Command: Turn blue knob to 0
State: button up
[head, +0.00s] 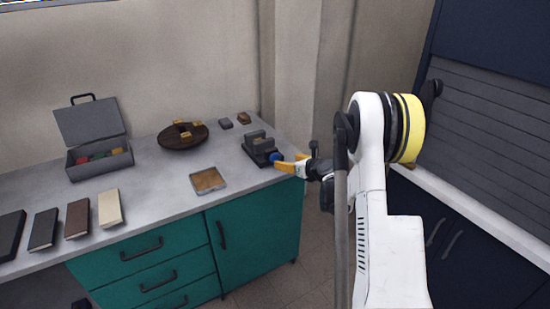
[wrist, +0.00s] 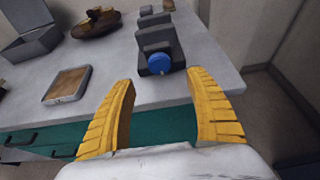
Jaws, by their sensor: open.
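The blue knob (wrist: 160,62) sits on the front face of a dark grey device (wrist: 158,42) near the counter's right end. In the head view the blue knob (head: 275,157) is partly hidden by my gripper, and the device (head: 258,145) stands behind it. My gripper (head: 300,165) has yellow fingers and is at the counter's front right edge. In the wrist view my gripper (wrist: 163,100) is open and empty, with the knob ahead of the gap between its fingers and apart from them. The knob's markings are too small to read.
A small tray (head: 208,180) with a brown inside lies left of the device. A round brown dish (head: 170,140), an open grey box (head: 88,160) and several books (head: 77,218) are farther left. Small blocks (head: 226,123) lie behind. Floor is clear right of the teal cabinet (head: 262,225).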

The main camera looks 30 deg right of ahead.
aim_at(276, 159)
jog(key=b+x, duration=0.3)
jog(key=x, duration=0.6)
jog(key=shift+w+a+f, duration=0.15)
jog(key=shift+w, duration=0.1)
jog(key=shift+w+f+b, duration=0.1)
jog(key=shift+w+b, duration=0.25)
jog(key=shift+w, duration=0.25)
jog(key=c, duration=1.2)
